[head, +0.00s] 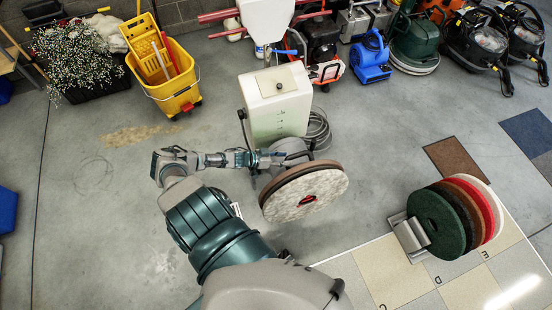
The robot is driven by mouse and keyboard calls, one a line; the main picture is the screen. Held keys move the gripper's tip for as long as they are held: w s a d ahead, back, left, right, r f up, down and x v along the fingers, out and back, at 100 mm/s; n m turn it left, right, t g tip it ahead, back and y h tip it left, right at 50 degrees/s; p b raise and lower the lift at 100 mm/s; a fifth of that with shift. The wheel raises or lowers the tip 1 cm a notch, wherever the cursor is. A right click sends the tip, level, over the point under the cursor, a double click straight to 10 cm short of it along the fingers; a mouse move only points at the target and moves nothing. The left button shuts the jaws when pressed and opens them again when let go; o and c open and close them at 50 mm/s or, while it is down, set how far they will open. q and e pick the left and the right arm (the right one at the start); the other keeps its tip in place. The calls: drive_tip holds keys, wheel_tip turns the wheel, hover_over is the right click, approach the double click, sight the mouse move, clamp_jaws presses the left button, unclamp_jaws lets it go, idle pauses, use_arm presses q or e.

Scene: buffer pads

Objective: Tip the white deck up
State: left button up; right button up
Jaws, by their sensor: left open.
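The floor machine has a cream-white tank (277,103) and a grey round deck housing (290,148) below it. The deck is tilted, so the round pad (305,196) under it faces up toward me. The pad has a brown rim, a mottled off-white face and a red centre. My left arm bends in from the lower middle. Its open gripper (268,159) is at the left edge of the deck housing, between tank and pad. The fingertips are small and partly hidden, so I cannot tell whether they touch it. My right gripper is out of view.
A rack of coloured pads (443,222) stands at the right on a lettered tile floor (375,272). A yellow mop bucket (165,75) stands upper left. A blue blower (370,58) and several machines line the back. A coiled hose (319,130) lies beside the tank. Grey floor at left is open.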

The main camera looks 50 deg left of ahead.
use_arm(q)
drive_tip(key=shift+v, duration=2.3)
